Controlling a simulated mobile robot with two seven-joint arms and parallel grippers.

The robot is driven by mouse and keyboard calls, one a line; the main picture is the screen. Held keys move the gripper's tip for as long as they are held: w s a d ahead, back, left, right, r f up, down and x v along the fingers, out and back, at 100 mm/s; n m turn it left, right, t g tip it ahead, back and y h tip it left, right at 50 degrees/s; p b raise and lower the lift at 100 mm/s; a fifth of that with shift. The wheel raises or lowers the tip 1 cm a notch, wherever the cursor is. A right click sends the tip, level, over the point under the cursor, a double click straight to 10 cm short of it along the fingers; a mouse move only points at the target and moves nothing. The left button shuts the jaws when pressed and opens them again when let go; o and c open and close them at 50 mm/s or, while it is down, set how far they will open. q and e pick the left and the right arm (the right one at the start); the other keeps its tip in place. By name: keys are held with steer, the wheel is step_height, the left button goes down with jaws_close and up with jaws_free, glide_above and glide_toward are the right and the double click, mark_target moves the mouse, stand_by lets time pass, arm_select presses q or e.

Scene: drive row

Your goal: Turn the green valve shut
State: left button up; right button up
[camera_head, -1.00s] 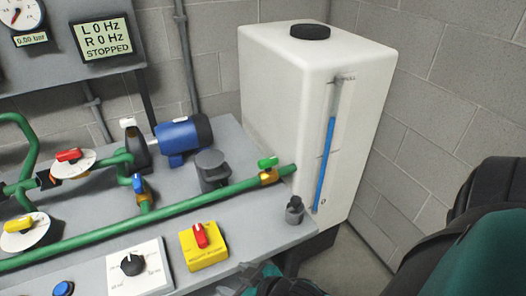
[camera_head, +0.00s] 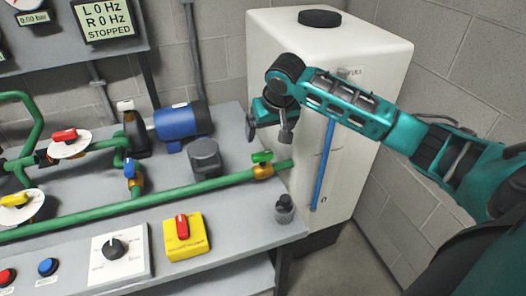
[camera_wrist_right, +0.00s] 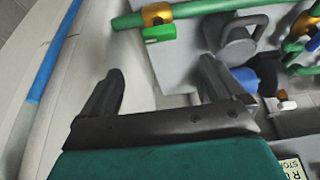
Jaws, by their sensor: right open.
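The green valve handle (camera_head: 262,157) sits on a brass valve body (camera_head: 263,171) in the green pipe, close to the white tank. The handle looks roughly in line with the pipe. My right gripper (camera_head: 268,135) is open and empty, above the valve and in front of the tank, apart from the handle. In the right wrist view, the green handle (camera_wrist_right: 160,33) and brass body (camera_wrist_right: 157,14) show beyond the open fingers (camera_wrist_right: 161,72), about midway between them. My left gripper is not in view.
The white tank (camera_head: 365,60) with a blue level tube stands just behind the valve. A grey capped fitting (camera_head: 205,157), a small dark bottle-like part (camera_head: 285,209) and a yellow switch box (camera_head: 186,238) are nearby. The display (camera_head: 103,15) reads STOPPED.

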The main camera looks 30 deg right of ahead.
mark_target(262, 153)
steer(key=x, duration=1.2)
steer(key=shift+w+d+f, duration=0.1)
steer(key=shift+w+f, duration=0.1)
steer(key=shift+f, duration=0.1)
steer(key=c, duration=1)
